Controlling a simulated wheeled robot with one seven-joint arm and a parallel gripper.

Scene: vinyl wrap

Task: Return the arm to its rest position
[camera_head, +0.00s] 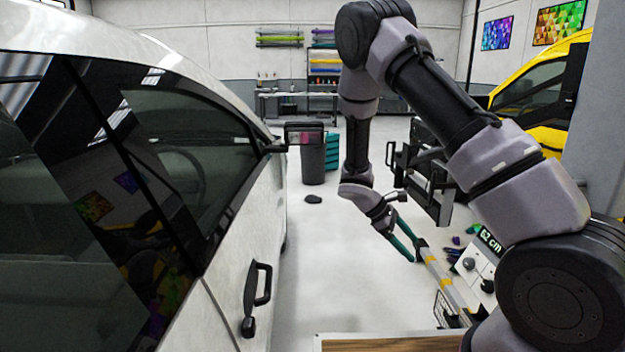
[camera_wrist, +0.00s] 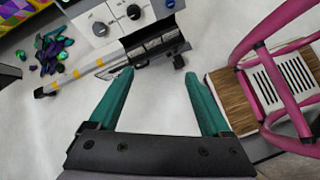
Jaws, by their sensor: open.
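My arm (camera_head: 437,103) rises from the lower right of the head view, bends at the top and hangs down near the middle. My gripper (camera_head: 405,250) is at its lower end, pointing down to the right. In the wrist view, my gripper (camera_wrist: 158,82) shows two green fingers spread apart with nothing between them. A grey tool with yellow bands (camera_wrist: 100,65) lies beyond the fingertips. It also shows in the head view (camera_head: 440,280), just past the fingers; I cannot tell the exact gap.
A white car (camera_head: 225,300) with a black door handle (camera_head: 256,298) fills the left. A bin (camera_head: 312,160) and workbench (camera_head: 290,97) stand behind. A yellow car (camera_head: 530,95) is at right. The wrist view shows dark scraps (camera_wrist: 50,50) and a pink frame (camera_wrist: 265,65). The central floor is mostly clear.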

